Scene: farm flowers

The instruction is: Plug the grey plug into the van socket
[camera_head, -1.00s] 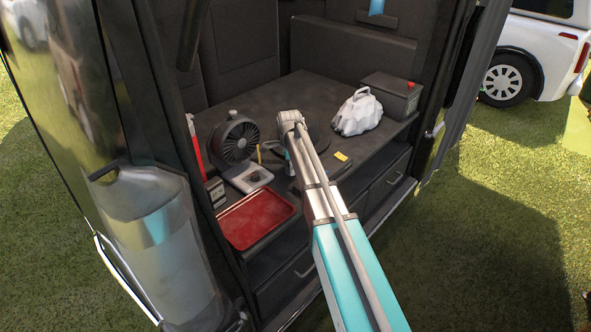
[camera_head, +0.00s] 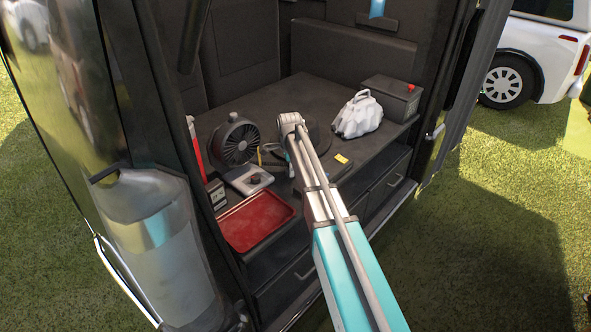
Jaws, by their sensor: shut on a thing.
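My arm reaches into the open van over the dark worktop. My gripper (camera_head: 277,157) shows only in part beside the arm's end link, dark and small, low over the worktop to the right of the fan. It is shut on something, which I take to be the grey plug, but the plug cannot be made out. A light square unit with a dark round knob-like part (camera_head: 248,180) sits left of the gripper, in front of the fan. I cannot tell whether it is the van socket; no other socket is clear.
A black fan (camera_head: 236,143), a red tray (camera_head: 257,221) and a small meter box (camera_head: 216,194) stand to the left. A white faceted object (camera_head: 357,115) and a dark box with a red knob (camera_head: 391,97) stand to the right. A yellow tag (camera_head: 341,158) lies on the worktop (camera_head: 315,90).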

